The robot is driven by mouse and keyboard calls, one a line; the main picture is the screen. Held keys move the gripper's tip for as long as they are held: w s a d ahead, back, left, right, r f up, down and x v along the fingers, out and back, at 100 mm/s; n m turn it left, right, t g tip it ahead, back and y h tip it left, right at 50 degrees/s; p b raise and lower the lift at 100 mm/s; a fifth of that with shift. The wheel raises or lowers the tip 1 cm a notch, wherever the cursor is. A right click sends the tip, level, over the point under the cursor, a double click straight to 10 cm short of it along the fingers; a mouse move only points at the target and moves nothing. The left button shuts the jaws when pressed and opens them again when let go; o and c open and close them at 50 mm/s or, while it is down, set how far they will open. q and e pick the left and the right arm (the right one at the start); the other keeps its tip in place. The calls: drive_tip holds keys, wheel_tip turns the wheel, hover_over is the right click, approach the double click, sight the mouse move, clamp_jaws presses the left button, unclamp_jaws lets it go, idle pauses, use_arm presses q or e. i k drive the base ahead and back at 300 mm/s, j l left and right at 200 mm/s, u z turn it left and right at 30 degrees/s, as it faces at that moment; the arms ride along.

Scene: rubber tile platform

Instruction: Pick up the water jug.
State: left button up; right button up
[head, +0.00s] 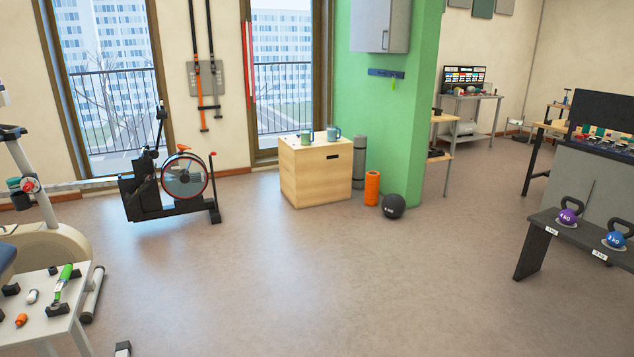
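Two small teal vessels stand on top of the wooden box (316,178) by the green wall. The left vessel (306,137) looks greyish green. The right vessel (333,134) is bluer and seems to have a handle on its right side. They look like mugs or jugs, but they are too small to tell if either is the water jug. A green bottle-like item (63,280) lies tilted on the white table at the lower left. Neither of my grippers is in view.
The floor (270,270) is clear through the middle. An exercise bike (170,185) stands at the left. An orange roller (372,188) and black ball (393,206) sit beside the box. A white table (40,325) is near left; a dark kettlebell bench (540,230) is at right.

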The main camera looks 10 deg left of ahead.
sight(332, 129)
drive_tip(key=i+j+u, duration=0.15)
drive_tip(key=i+u, duration=0.55)
drive_tip(key=i, duration=0.25)
drive_tip(key=i+l+u, duration=0.2)
drive_tip(key=i+u, duration=0.3)
drive_tip(key=i, duration=1.55)
drive_tip(key=i+l+u, duration=0.15)
drive_tip(key=i, duration=0.7)
drive_tip(key=i+j+z, duration=0.1)
drive_tip(key=i, duration=0.35)
drive_tip(key=i+j, duration=0.4)
drive_tip(key=i+j+z, duration=0.15)
drive_tip(key=i, duration=0.3)
drive_tip(key=z, duration=0.3)
drive_tip(key=i+l+z, duration=0.3)
drive_tip(key=z, duration=0.15)
drive_tip(key=i+l+z, duration=0.15)
drive_tip(key=i+z, duration=0.3)
